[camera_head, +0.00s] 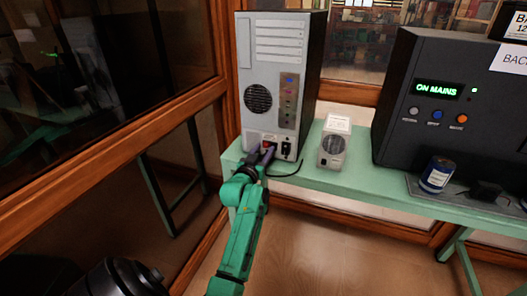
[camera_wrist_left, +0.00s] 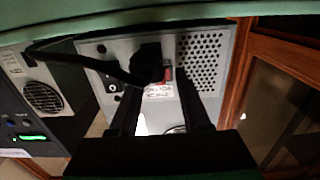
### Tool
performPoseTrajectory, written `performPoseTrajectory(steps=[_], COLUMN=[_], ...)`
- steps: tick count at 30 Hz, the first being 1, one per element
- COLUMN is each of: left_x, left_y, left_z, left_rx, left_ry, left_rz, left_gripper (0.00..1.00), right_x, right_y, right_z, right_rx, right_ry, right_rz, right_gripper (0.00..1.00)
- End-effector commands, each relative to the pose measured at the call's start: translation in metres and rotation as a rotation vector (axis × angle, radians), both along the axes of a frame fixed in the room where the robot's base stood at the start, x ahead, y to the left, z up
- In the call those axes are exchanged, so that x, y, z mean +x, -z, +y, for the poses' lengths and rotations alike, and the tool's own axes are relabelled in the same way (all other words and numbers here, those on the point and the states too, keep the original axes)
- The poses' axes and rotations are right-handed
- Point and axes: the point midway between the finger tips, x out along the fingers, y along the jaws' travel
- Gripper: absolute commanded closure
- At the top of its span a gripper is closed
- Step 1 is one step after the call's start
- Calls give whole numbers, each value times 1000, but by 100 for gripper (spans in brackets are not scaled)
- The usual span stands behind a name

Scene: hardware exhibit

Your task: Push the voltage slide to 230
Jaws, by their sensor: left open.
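The pale grey computer tower (camera_head: 275,75) stands on the green bench with its rear panel facing me. Its power supply panel (camera_wrist_left: 205,60) fills much of the left wrist view, which looks upside down. A small red part, apparently the voltage slide (camera_wrist_left: 167,73), sits beside a black plug (camera_wrist_left: 148,62), above a white label. Its number and position are too small to read. My left gripper (camera_head: 265,153) is open at the lower rear of the tower. In the left wrist view its dark fingers (camera_wrist_left: 160,85) reach either side of the red part; contact is unclear. My right gripper is out of view.
A black cable (camera_head: 290,172) runs from the tower over the green bench (camera_head: 330,178). A small white fan unit (camera_head: 333,145) and a large black cabinet (camera_head: 425,115) reading "ON MAINS" stand to the right. A wood-framed glass panel (camera_head: 105,165) is close on the left.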

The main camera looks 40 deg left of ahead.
Motion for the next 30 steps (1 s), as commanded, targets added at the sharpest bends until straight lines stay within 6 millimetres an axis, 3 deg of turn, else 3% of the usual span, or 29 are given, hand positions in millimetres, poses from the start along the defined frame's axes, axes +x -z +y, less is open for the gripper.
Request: performPoseTrajectory(steps=[4,7,8,30], left_x=[0,0,0,-1], left_y=[0,0,0,0], left_z=[0,0,0,0], left_rx=[0,0,0,0], left_ry=[0,0,0,0], left_rz=[0,0,0,0], left_gripper=[56,95,100,100], right_x=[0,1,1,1], right_y=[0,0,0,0], right_z=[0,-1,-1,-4], right_rx=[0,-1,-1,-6], right_ry=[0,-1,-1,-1], right_rz=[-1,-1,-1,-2], right_gripper=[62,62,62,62])
